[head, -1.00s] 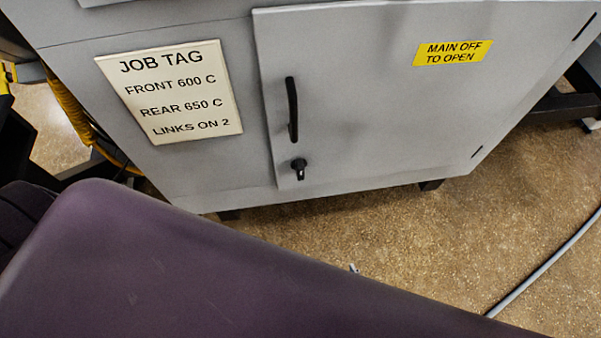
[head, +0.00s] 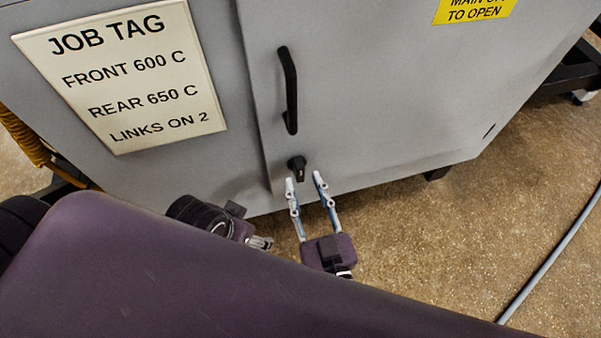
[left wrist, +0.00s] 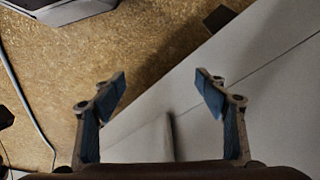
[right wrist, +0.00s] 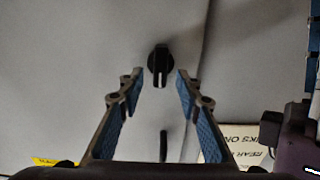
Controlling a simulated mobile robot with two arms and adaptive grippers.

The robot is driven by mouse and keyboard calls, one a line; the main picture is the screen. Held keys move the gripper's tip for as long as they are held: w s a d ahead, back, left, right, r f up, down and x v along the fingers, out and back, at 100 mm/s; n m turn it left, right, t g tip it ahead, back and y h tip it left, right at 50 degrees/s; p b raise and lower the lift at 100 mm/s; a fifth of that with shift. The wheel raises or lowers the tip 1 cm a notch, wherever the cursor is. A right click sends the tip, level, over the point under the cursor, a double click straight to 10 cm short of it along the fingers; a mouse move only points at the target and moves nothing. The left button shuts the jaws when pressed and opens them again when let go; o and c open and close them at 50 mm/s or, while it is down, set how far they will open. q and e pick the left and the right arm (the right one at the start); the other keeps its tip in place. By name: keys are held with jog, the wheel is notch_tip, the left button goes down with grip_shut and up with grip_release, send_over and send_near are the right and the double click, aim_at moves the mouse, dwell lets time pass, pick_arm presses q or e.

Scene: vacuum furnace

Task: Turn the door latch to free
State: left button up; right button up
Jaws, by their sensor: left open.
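The door latch (head: 297,168) is a small black knob low on the grey cabinet door (head: 370,100), below the black door handle (head: 289,92). My right gripper (head: 305,180) is open, its fingertips just below the latch. In the right wrist view the latch (right wrist: 159,62) stands just beyond and between the spread fingertips, its grip bar upright in the picture; I see no contact. My left gripper (left wrist: 160,85) is open and empty in the left wrist view, facing the cabinet's lower part and the floor. In the head view my purple arm hides most of it.
A white job tag (head: 125,75) is on the panel left of the door. A yellow "MAIN OFF TO OPEN" label (head: 474,10) is on the door. A grey cable (head: 550,260) crosses the floor at right. My left arm is close beside the right gripper.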

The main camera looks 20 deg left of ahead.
aim_at(301, 175)
jog(key=x, duration=0.2)
jog(key=shift+w+a, duration=0.2)
jog(key=shift+w, duration=0.05)
jog(key=shift+w+a, duration=0.3)
jog(key=shift+w, duration=0.15)
pick_arm(q)
jog(key=shift+w+d+t, duration=0.25)
jog(key=shift+w+t, duration=0.15)
jog(key=shift+w, duration=0.5)
pick_arm(e)
grip_shut()
